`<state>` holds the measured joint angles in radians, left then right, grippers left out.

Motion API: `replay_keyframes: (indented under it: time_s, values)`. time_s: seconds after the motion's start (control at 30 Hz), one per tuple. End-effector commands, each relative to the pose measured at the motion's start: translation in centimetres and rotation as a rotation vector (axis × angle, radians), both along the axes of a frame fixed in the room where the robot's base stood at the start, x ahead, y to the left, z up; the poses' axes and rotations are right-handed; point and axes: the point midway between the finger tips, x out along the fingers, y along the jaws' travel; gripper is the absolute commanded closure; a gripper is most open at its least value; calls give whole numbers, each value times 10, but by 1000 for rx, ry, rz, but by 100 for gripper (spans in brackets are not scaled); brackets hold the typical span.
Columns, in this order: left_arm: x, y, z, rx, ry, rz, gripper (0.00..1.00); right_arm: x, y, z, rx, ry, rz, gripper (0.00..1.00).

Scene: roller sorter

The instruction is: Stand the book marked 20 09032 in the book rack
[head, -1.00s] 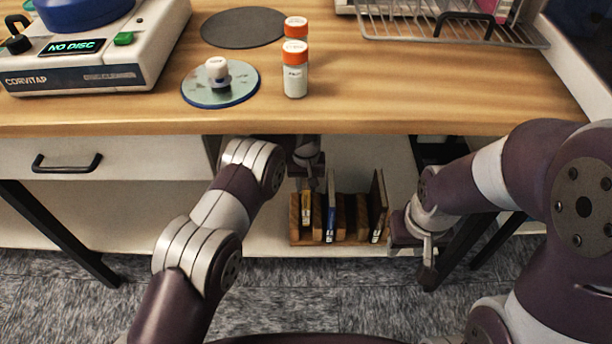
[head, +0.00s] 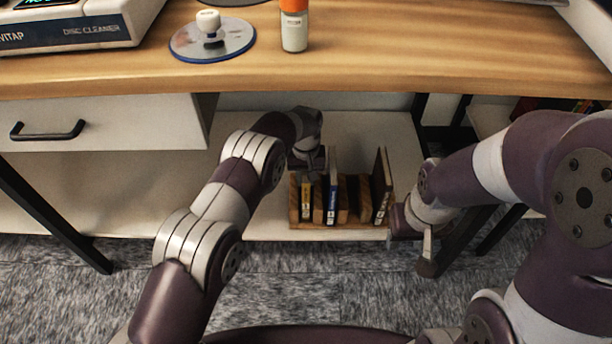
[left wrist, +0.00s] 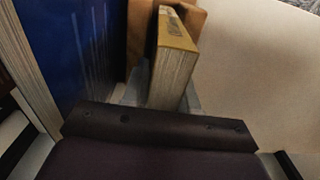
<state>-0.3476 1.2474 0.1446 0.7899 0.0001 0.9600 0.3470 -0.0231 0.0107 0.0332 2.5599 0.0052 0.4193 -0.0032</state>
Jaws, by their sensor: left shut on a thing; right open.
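The wooden book rack (head: 354,221) stands on the lower shelf under the table; part of it shows in the left wrist view (left wrist: 196,18). A book with a yellow spine (head: 307,202) is upright at the rack's left end; in the left wrist view its yellow book (left wrist: 174,55) sits between my left fingers. Its marking is too blurred to read. My left gripper (head: 308,164) is shut on this book. A blue book (head: 333,196) stands just right of it, and a dark book (head: 381,187) stands at the rack's right end. My right gripper (head: 411,236) is open and empty, right of the rack.
The table edge (head: 300,84) overhangs the shelf, with a drawer (head: 100,122) at left. A disc (head: 212,40), a disc cleaner (head: 75,27) and an orange-capped bottle (head: 294,28) are on the tabletop. More books (head: 560,104) show at right. The shelf left of the rack looks clear.

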Motion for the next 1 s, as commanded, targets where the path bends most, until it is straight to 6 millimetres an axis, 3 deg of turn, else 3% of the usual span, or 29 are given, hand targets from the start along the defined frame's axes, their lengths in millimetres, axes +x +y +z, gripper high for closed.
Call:
replay_keyframes:
  time_s: [0.57,0.6,0.67,0.93,1.0]
  values:
    - [0,0,-12,0,0,0,100,0,0,-9,0,0,0,57]
    - [0,0,-11,0,0,0,63,0,0,-8,0,0,0,57]
    - [0,0,-11,0,0,0,43,0,0,-8,0,0,0,57]
    - [0,0,-10,0,1,0,43,0,0,-7,0,0,0,57]
    - [0,0,-2,0,-1,0,43,0,0,-1,0,0,0,57]
